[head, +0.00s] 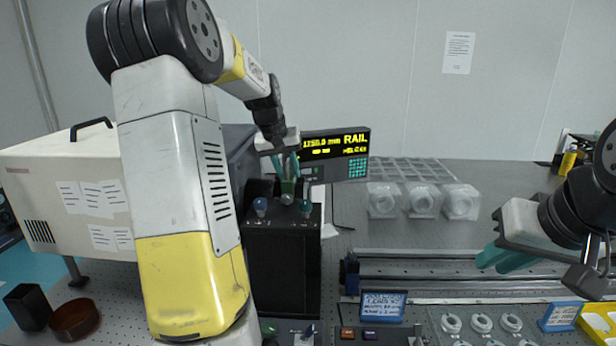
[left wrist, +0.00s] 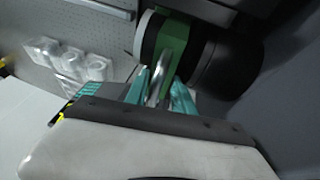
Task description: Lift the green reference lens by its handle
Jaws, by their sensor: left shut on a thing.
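The green reference lens shows in the left wrist view as a green band (left wrist: 173,42) between dark round parts, with a silvery bar-like handle (left wrist: 159,86). In the head view only a small green patch (head: 288,187) of it shows, at the top of a black box. My left gripper (head: 287,164) is above it, pointing down. Its teal fingers (left wrist: 161,92) are shut on the handle, one on each side. The lens's underside is hidden, so I cannot tell whether it touches the box. My right gripper (head: 500,260) is at the right, apart from the lens; its finger gap is unclear.
The black box (head: 283,265) carries knobs on top. Several clear blocks (head: 421,201) and a rail (head: 440,270) lie to the right. A white cabinet (head: 60,165) is at the left.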

